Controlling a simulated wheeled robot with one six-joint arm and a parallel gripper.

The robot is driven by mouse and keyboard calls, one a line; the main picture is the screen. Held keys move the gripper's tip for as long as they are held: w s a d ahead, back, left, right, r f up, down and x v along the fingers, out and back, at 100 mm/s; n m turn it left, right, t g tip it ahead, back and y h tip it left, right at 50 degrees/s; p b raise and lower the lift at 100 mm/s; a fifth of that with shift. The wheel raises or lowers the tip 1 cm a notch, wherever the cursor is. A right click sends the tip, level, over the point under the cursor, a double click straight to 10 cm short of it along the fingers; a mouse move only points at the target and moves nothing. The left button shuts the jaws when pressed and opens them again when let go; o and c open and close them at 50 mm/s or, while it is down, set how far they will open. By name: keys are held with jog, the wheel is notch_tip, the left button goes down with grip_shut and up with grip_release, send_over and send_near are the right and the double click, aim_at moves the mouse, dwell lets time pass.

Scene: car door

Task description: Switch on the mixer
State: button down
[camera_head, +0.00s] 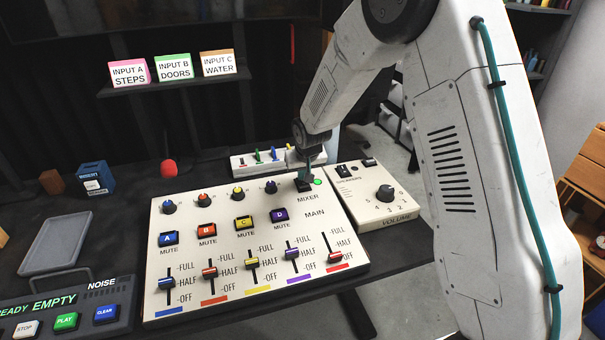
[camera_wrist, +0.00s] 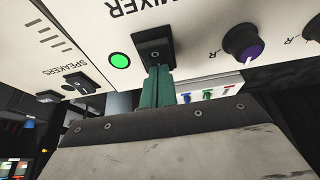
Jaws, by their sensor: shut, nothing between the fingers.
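The mixer (camera_head: 206,242) is a cream panel on the dark table, with coloured knobs, mute buttons and faders. Its black MIXER rocker switch (camera_wrist: 152,48) is at the panel's upper right corner. A round green light (camera_wrist: 120,61) beside the switch is lit; it also shows in the head view (camera_head: 318,181). My gripper (camera_wrist: 160,72) is shut and empty, its green fingertips at the switch, touching or nearly touching it. In the head view my gripper (camera_head: 307,178) hides much of the switch.
A speakers and volume box (camera_head: 399,213) stands right of the mixer. A white strip with small coloured levers (camera_head: 246,162) lies behind it. A noise player (camera_head: 104,318), a grey tray (camera_head: 56,245) and a blue box (camera_head: 93,178) are left. Input cards (camera_head: 174,70) stand on a shelf.

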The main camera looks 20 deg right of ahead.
jog(key=shift+s, duration=0.1)
jog(key=shift+s+f, duration=0.1)
jog(key=shift+s, duration=0.65)
jog(key=v, duration=1.4)
jog(key=shift+s+d, duration=0.15)
jog(key=shift+s, duration=0.15)
jog(key=shift+f, duration=0.15)
